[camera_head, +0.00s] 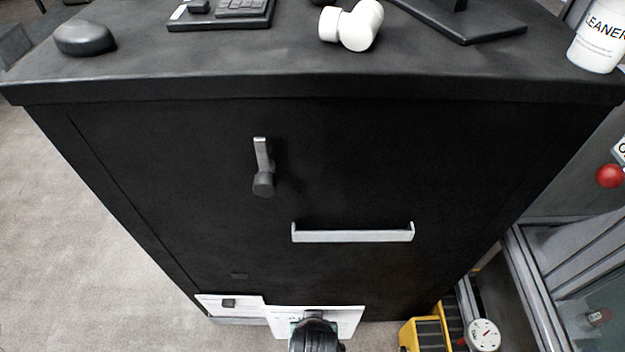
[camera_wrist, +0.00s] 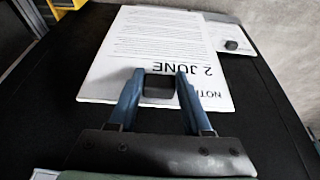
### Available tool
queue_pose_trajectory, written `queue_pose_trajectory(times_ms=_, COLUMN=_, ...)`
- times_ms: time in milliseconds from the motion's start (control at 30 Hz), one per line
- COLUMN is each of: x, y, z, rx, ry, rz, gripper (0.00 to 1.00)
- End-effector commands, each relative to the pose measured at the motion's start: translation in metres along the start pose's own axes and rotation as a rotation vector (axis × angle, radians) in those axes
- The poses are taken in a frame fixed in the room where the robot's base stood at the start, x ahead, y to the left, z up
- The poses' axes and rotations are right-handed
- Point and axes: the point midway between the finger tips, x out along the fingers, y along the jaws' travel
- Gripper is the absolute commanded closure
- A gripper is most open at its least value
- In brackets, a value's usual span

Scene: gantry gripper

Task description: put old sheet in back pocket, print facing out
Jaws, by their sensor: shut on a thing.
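A white printed sheet (camera_wrist: 160,50) reading "2 JUNE" and part of "NOTI" shows in the wrist view. Its print faces the wrist camera and is upside down there. A dark square block (camera_wrist: 158,87) is at its lettered part. My gripper (camera_wrist: 160,75) has its blue fingers shut on either side of this block. In the head view the sheet (camera_head: 345,318) is low at the black cabinet front, partly covered by my gripper (camera_head: 315,318). I cannot tell whether it touches the front.
A second pale panel (camera_head: 215,301) with a dark knob (camera_head: 229,303) is left of the sheet. The black cabinet (camera_head: 330,150) carries a hooked lever (camera_head: 263,170) and a pale rail (camera_head: 352,236) with upturned ends. A yellow-framed item (camera_head: 428,330) stands at lower right.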

Motion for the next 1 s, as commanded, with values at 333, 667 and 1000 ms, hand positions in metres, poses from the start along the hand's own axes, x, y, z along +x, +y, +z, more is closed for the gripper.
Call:
queue_pose_trajectory(times_ms=333, x=0.085, y=0.0, z=0.028, rx=-0.001, ry=0.003, rz=0.0, gripper=1.0)
queue_pose_trajectory(times_ms=667, x=0.151, y=-0.001, z=0.052, rx=-0.001, ry=0.001, rz=0.0, gripper=1.0)
queue_pose_trajectory(times_ms=1000, x=0.194, y=-0.002, z=0.069, rx=-0.001, ry=0.002, rz=0.0, gripper=1.0)
